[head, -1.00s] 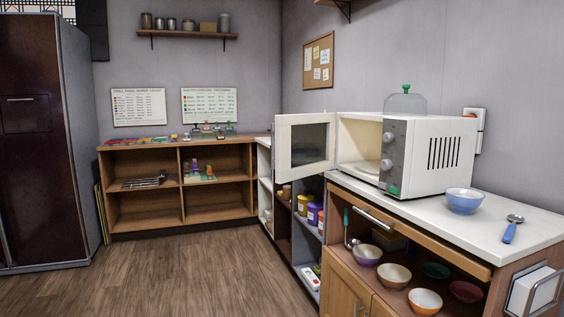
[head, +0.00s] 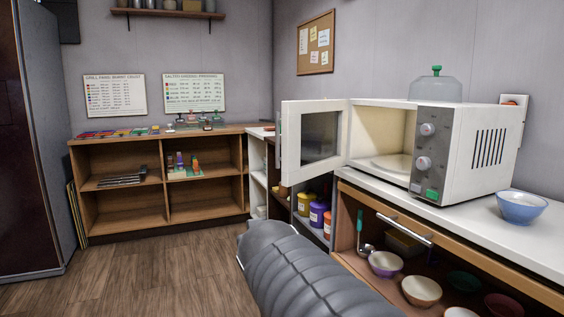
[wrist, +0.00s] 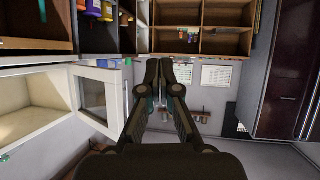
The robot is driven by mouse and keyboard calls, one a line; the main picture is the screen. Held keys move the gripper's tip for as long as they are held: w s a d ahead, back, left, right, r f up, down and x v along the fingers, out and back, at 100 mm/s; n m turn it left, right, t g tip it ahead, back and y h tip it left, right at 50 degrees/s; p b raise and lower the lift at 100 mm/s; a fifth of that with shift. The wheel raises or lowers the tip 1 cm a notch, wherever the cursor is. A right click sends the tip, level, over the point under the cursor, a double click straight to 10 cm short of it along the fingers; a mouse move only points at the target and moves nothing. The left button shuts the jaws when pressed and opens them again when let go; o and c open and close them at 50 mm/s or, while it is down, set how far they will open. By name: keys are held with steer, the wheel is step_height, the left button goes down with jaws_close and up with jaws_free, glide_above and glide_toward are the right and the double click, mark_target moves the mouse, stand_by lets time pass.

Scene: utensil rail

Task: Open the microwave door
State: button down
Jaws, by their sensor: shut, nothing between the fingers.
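The white microwave (head: 480,150) stands on the right counter, and its empty-looking interior with a turntable shows. Its door (head: 316,142) stands wide open, swung out to the left with its dark window facing me. In the wrist view the door (wrist: 101,95) is left of my gripper, and the microwave's pale open interior (wrist: 30,105) is farther left. My gripper (wrist: 167,62) is shut and empty, its fingertips together. It appears close to the door; I cannot tell whether they touch. In the head view part of my arm shows at the bottom, but the gripper does not.
A blue bowl (head: 521,206) sits on the counter (head: 461,218) right of the microwave. A glass dome with a green knob (head: 436,86) stands behind it. Bowls and tubs fill the shelves below. A wooden shelf unit (head: 119,209) is at the back; the floor (head: 150,265) is clear.

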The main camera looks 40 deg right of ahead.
steer(key=w+d+r+n+t+h+b, duration=0.1)
steer(key=w+d+r+t, duration=0.3)
steer(key=d+r, duration=0.4)
steer(key=w+d+r+t+b, duration=0.1)
steer(key=w+d+r+t, duration=0.3)
steer(key=d+r, duration=0.4)
steer(key=n+g+y+b, duration=0.2)
steer(key=n+y, duration=0.3)
steer(key=y, duration=0.5)
glide_toward(286, 156)
steer(key=x, duration=0.7)
steer(key=shift+f, duration=0.1)
steer(key=shift+t+h, duration=0.3)
